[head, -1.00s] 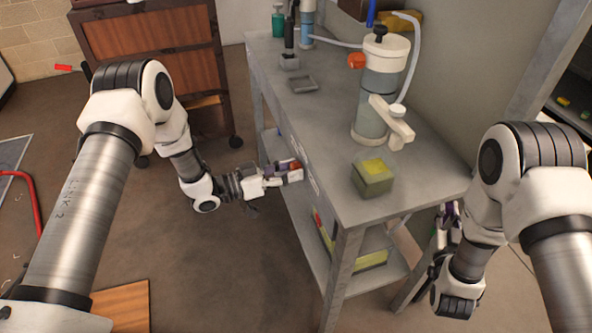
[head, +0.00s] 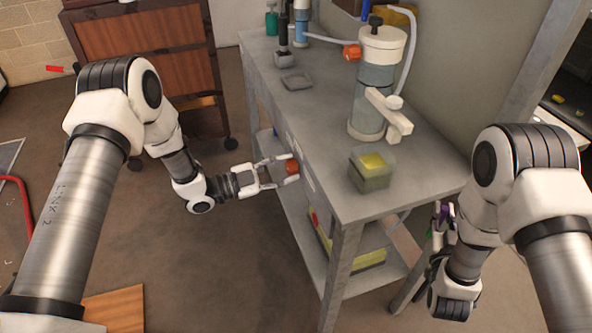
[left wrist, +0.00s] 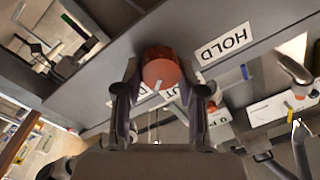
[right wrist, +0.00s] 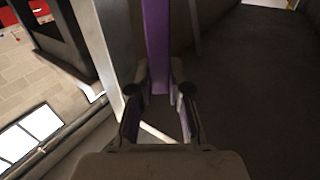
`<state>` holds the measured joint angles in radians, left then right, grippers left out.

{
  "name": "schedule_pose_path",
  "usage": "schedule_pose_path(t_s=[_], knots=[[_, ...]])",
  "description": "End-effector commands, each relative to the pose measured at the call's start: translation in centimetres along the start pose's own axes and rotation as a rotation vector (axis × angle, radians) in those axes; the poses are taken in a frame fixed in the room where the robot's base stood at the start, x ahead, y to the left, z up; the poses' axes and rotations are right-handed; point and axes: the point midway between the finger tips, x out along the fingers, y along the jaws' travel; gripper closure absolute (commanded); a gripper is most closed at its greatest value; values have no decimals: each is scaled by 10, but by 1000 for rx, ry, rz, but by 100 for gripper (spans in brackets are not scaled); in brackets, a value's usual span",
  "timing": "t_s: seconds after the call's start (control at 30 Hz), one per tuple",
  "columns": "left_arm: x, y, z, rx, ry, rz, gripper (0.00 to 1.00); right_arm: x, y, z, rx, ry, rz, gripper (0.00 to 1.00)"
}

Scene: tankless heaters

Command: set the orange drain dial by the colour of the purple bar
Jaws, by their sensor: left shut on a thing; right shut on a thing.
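The orange drain dial (left wrist: 162,66) is on the front edge of the grey bench, and it also shows in the head view (head: 291,167). My left gripper (left wrist: 160,88) has its fingers on both sides of the dial and is shut on it. A pale mark on the dial points down in the left wrist view, towards a label partly hidden by the fingers. A "HOLD" label (left wrist: 225,43) is to the dial's right. My right gripper (right wrist: 160,92) is shut on the upright purple bar (right wrist: 157,45); in the head view the bar (head: 443,210) is mostly hidden.
The grey bench (head: 330,130) carries a pump-like cylinder (head: 375,90), a green-yellow block (head: 371,170) and a small tray (head: 296,82). A wooden cabinet (head: 145,55) stands behind at left.

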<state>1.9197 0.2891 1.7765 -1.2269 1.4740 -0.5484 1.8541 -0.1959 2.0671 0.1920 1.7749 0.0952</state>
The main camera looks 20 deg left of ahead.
Motion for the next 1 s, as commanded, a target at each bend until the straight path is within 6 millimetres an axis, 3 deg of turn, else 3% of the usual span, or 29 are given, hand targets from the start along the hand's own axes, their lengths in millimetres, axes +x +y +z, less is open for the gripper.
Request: schedule_pose_path(t_s=[0.3,0.83,0.87,0.9,1.0], knots=[[0,0,0,137,7,1,95,0,0,6,0,0,0,100],[0,0,0,165,8,2,95,0,0,6,0,0,0,100],[0,0,0,165,8,2,53,0,0,6,0,0,0,100],[0,1,0,165,8,2,39,0,0,6,0,0,0,100],[0,1,0,164,8,2,35,0,0,6,0,0,0,100]])
